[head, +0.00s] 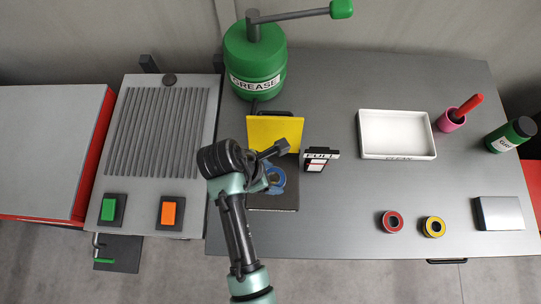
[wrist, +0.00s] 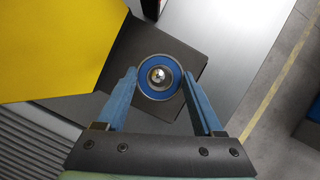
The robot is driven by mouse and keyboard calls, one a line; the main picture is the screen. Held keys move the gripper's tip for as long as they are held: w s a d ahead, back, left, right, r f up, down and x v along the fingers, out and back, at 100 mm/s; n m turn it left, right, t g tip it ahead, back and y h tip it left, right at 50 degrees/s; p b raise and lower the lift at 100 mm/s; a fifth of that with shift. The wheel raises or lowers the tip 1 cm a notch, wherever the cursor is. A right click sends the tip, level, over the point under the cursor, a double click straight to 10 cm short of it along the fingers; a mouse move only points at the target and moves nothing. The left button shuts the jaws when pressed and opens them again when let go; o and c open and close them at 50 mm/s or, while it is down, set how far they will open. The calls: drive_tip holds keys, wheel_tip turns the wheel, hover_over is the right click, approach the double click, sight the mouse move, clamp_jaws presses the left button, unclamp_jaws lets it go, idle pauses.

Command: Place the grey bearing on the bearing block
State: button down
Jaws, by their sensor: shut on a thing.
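A round bearing (wrist: 145,88) with a dark grey rim and a blue ring on its face is between the blue fingers of my gripper (wrist: 159,84) in the wrist view. The fingers press on its two sides. A shiny rounded metal tip shows in its central hole. Behind it is the dark bearing block (wrist: 190,52), also seen in the head view (head: 285,200). My gripper (head: 275,180) is over that block in the head view. My arm hides part of the block. I cannot tell whether the bearing touches the block.
A yellow plate (head: 275,130) stands just behind the block, with a small FULL sign (head: 318,157) to its right. A green grease drum (head: 252,65) stands behind. A red bearing (head: 392,221), a yellow bearing (head: 434,227) and a white tray (head: 397,134) lie at the right.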

drive_tip(key=shift+f, duration=1.9)
drive_tip(key=shift+a, duration=0.1)
drive_tip(key=shift+f, duration=0.15)
unclamp_jaws()
